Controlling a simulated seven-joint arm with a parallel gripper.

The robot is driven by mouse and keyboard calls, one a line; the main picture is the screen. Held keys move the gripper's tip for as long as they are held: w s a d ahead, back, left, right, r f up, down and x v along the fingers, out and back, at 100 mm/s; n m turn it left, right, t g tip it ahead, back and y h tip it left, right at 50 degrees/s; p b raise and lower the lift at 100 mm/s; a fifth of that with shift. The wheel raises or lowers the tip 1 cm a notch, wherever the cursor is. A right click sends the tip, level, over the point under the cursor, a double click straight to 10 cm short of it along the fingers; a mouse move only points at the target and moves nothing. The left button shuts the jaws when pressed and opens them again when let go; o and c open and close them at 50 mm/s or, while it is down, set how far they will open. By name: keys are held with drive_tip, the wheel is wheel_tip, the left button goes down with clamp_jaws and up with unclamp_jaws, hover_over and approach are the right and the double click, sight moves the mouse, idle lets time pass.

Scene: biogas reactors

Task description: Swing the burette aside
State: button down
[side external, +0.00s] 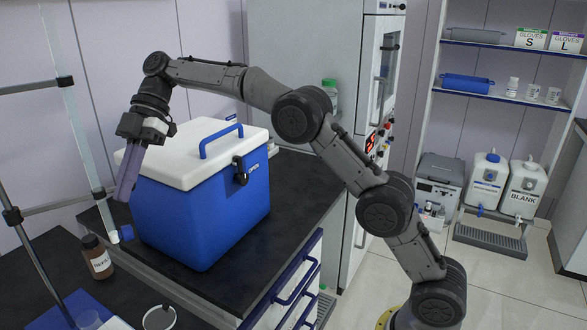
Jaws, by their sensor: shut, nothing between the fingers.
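The burette (85,140) is a long, clear glass tube at the left of the side external view, slightly tilted in the picture. My gripper (124,196) points down just right of the burette's lower part, in front of the cool box's left side. Its fingers are shut with nothing between them. A small gap shows between fingers and tube in the picture; I cannot tell the distance in depth.
A blue cool box (215,210) with a white lid stands on the dark bench right of my gripper. A brown bottle (97,257) stands below the burette. A round white-rimmed item (159,318) lies at the front. Bare bench (300,200) shows right of the box.

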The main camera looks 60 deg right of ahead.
drive_tip(key=s+a+r+m+t, duration=0.1)
drive_tip(key=s+a+m+t, duration=0.15)
drive_tip(key=a, duration=0.75)
drive_tip(key=s+a+m+t, duration=0.15)
drive_tip(key=s+a, duration=0.25)
drive_tip(key=a, duration=0.5)
drive_tip(key=s+d+r+m, duration=0.1)
drive_tip(key=s+d+r, duration=0.1)
drive_tip(key=d+r, duration=0.8)
drive_tip(key=s+d+r+m+t+h, duration=0.1)
drive_tip(key=s+d+m+t+h, duration=0.2)
drive_tip(key=s+d, duration=0.8)
drive_tip(key=s+d+f+m+h, duration=0.2)
drive_tip(key=s+d+f+m, duration=0.4)
drive_tip(key=f, duration=0.4)
drive_tip(key=s+d+f+m+h, duration=0.3)
drive_tip(key=s+d+f+m, duration=0.3)
drive_tip(key=s+d+f, duration=0.3)
drive_tip(key=shift+d+f+t, duration=0.3)
drive_tip(key=shift+d+f, duration=0.05)
drive_tip(key=shift+f, duration=0.2)
